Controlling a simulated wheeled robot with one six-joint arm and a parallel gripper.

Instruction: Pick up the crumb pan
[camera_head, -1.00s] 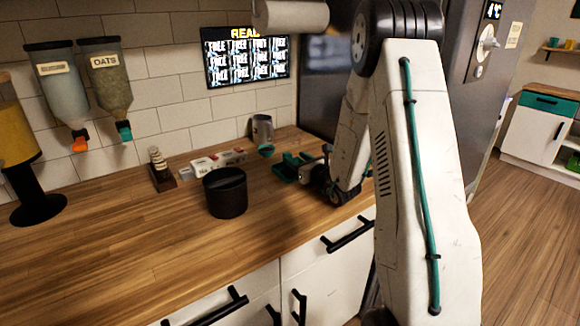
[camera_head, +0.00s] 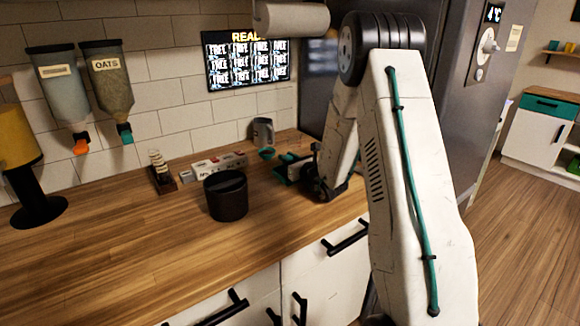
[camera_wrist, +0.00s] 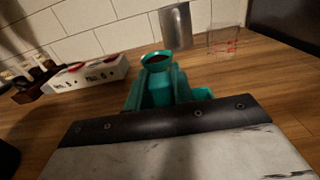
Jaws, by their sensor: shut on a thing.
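The crumb pan appears to be the small teal piece with a rounded, dark-looking hollow (camera_wrist: 156,60) in the wrist view. Its near part runs back between the teal fingers of my gripper (camera_wrist: 159,82), which are shut on it. In the head view the pan's teal end (camera_head: 267,154) shows low over the back of the counter, in front of a grey metal jug. My gripper (camera_head: 284,168) is seen there from the side, low at the counter, partly hidden by my arm. I cannot tell whether the pan touches the counter.
The grey jug (camera_head: 263,132) stands just behind the pan. A white box (camera_head: 219,164) and a black canister (camera_head: 226,195) stand to the left. A clear container (camera_wrist: 223,40) stands right of the jug. The dark fridge (camera_head: 455,85) bounds the right. The front-left counter is clear.

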